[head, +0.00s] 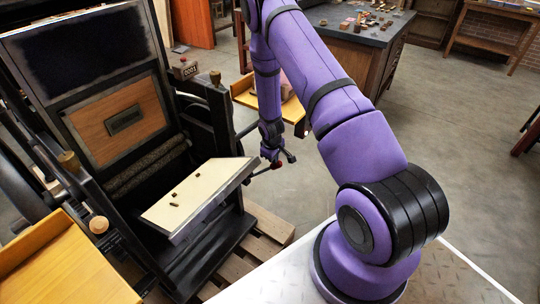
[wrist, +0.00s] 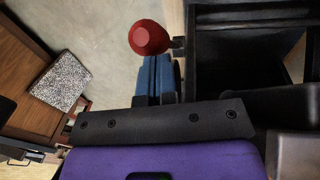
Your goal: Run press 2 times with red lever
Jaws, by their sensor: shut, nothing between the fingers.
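The black hand press (head: 130,100) stands at the left in the head view, with a cream platen (head: 200,190) tilted at its front. The red lever knob (head: 277,165) is at the press's right side, on a dark rod. In the wrist view the red knob (wrist: 148,38) is just beyond the blue fingertips (wrist: 158,62). My gripper (head: 282,156) is shut and empty, close by the knob; whether it touches the knob I cannot tell. A small counter (head: 185,68) sits on the press; its digits are too small to read surely.
A yellow tray (head: 285,112) is behind my gripper, and a wooden box (head: 60,265) is at the front left. The press stands on a wooden pallet (head: 262,230). A dark-topped workbench (head: 352,25) is at the back. Open floor (head: 450,130) lies to the right.

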